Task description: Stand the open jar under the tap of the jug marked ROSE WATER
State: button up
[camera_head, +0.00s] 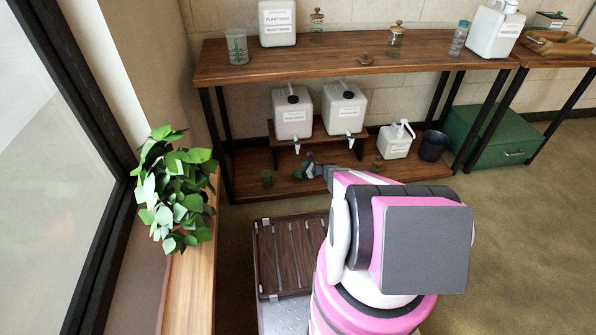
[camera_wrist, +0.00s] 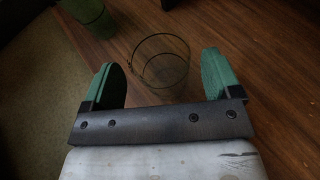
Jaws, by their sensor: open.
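My gripper (camera_head: 312,169) reaches in low over the bottom shelf, left of the middle, its green fingers apart. In the wrist view, a clear open glass jar (camera_wrist: 160,62) shows between the two fingers (camera_wrist: 163,72), with no lid on it. Whether the fingers are level with it or above it I cannot tell. Two white jugs stand on a small riser behind: a left jug (camera_head: 292,114) with a tap (camera_head: 297,146) and a right jug (camera_head: 344,108) with a tap (camera_head: 349,139). Their labels are too small to read.
Right of the riser (camera_head: 366,135) are a pump bottle (camera_head: 396,142) and a dark bucket (camera_head: 433,146). The tabletop (camera_head: 270,62) overhangs the shelf.

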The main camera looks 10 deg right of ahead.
jog(key=v, duration=0.9)
jog(key=s+a+r+n+g+h, duration=0.25)
jog(key=s+a+r+n, duration=0.25)
jog(key=s+r+n, duration=0.45)
jog(key=s+a+r+n+g+h, duration=0.1)
jog(key=s+a+r+n+g, duration=0.4)
jog(key=r, duration=0.8)
jog(key=s+d+r+n+h, duration=0.1)
jog(key=s+r+n+h, duration=0.6)
jog(key=s+r, duration=0.9)
jog(key=n, duration=0.3)
jog(key=shift+r, duration=0.25)
